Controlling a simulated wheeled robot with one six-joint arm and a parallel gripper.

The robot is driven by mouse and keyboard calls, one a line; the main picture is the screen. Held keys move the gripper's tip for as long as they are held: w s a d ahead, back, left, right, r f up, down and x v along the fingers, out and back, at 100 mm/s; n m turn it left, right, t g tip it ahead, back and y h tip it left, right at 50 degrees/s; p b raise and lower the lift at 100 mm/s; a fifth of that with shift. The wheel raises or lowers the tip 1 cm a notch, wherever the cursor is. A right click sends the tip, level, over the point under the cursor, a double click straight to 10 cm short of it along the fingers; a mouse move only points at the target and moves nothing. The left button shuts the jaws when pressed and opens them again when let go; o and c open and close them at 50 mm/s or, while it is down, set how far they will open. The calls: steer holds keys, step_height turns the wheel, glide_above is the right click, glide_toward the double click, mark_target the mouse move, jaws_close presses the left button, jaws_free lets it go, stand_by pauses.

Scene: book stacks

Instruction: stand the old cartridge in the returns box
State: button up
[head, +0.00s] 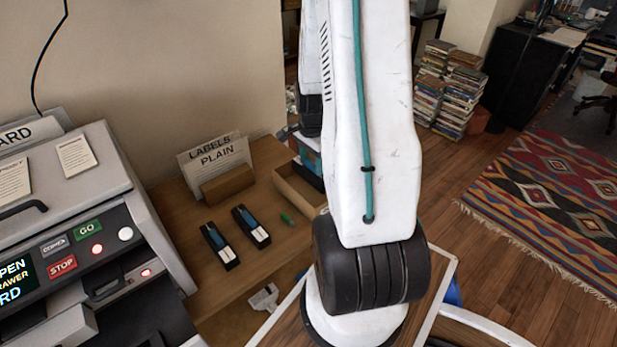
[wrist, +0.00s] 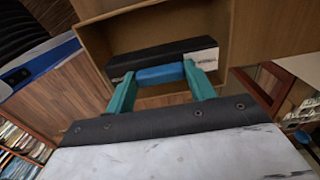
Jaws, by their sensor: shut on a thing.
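In the wrist view my gripper (wrist: 160,75) has its teal fingers shut on the blue grip of a black cartridge (wrist: 140,58) with a white end label. The cartridge lies crosswise in the picture, at the open wooden box (wrist: 158,28), with box walls around it. I cannot tell whether it touches the box floor. In the head view the wooden box (head: 291,190) stands on the table at the right, partly hidden by my arm. My gripper is hidden there.
Two other black cartridges with blue grips, a left one (head: 219,245) and a right one (head: 251,227), lie on the table before a "LABELS PLAIN" sign (head: 222,157). A small green thing (head: 287,219) lies near the box. A grey machine (head: 95,220) stands at the left.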

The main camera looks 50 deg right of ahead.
mark_target(311, 169)
steer(key=shift+f, duration=2.75)
steer(key=shift+f, duration=0.15)
steer(key=o, duration=1.6)
steer(key=shift+c, duration=0.2)
step_height(311, 169, up, 12)
steer(key=shift+r, duration=0.1)
steer(key=w+a+r+n, duration=0.2)
steer(key=a+r+n, duration=0.4)
steer(key=a+r, duration=0.4)
steer(key=s+a+r+n, duration=0.5)
steer(key=s+a+n, duration=0.2)
steer(key=a, duration=0.3)
steer(key=s+a+r+n+t, duration=0.1)
steer(key=s+a+r+n, duration=0.5)
steer(key=a, duration=0.4)
steer(key=shift+s+a+r+n, duration=0.2)
steer(key=shift+s+r+n, duration=0.05)
steer(key=shift+s+n, duration=0.65)
